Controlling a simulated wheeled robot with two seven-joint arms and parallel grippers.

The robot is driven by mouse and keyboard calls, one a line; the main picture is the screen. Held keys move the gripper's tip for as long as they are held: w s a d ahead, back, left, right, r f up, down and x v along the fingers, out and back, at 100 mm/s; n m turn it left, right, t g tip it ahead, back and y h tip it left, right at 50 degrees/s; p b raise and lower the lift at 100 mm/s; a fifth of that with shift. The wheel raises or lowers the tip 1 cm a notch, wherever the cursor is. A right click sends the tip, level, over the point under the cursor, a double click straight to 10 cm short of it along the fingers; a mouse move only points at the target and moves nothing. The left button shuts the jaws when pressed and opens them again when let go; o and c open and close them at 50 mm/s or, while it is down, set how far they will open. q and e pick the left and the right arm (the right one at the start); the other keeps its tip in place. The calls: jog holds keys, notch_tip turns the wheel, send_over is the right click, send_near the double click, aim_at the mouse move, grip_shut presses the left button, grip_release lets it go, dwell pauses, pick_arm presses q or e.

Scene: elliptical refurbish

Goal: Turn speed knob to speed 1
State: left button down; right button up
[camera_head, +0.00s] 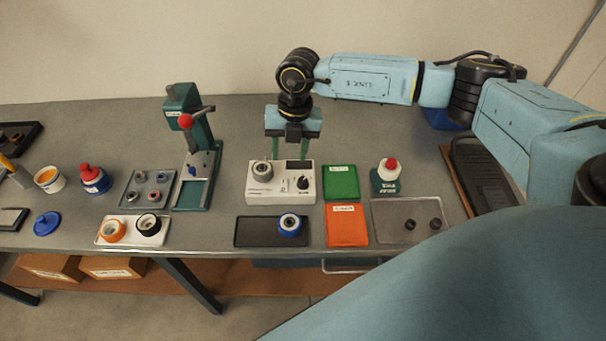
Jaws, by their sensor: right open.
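A white control box (266,196) stands on the grey workbench, near the middle of the view. A dark knob (302,183) sits on the right part of its top face; its pointer and markings are too small to read. A grey round fitting (262,170) is on the box's left part. My right gripper (289,156) hangs from above at the back of the box, pointing down. Its two green fingers are apart, with nothing visible between them. One finger is behind the grey fitting, the other near the box's dark window. My left gripper is not in view.
A green press with a red-tipped lever (185,121) stands left of the box. A green pad (341,182), an orange pad (347,226) and a red-capped bottle (388,170) are to the right. A dark mat (256,232) holding a blue-and-white ring lies in front.

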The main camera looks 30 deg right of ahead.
aim_at(303, 180)
jog(key=shift+m+h, duration=0.3)
jog(key=shift+h, duration=0.5)
jog(key=d+f, duration=0.1)
jog(key=f, duration=0.3)
jog(key=d+f, duration=0.1)
jog(key=f, duration=0.3)
jog(key=d+f+p, duration=0.1)
jog(key=f, duration=0.3)
jog(key=shift+w+d+f, duration=0.2)
jog(key=shift+d+f, duration=0.05)
jog(key=shift+d, duration=0.15)
jog(key=shift+c, duration=0.3)
jog(key=c, duration=0.9)
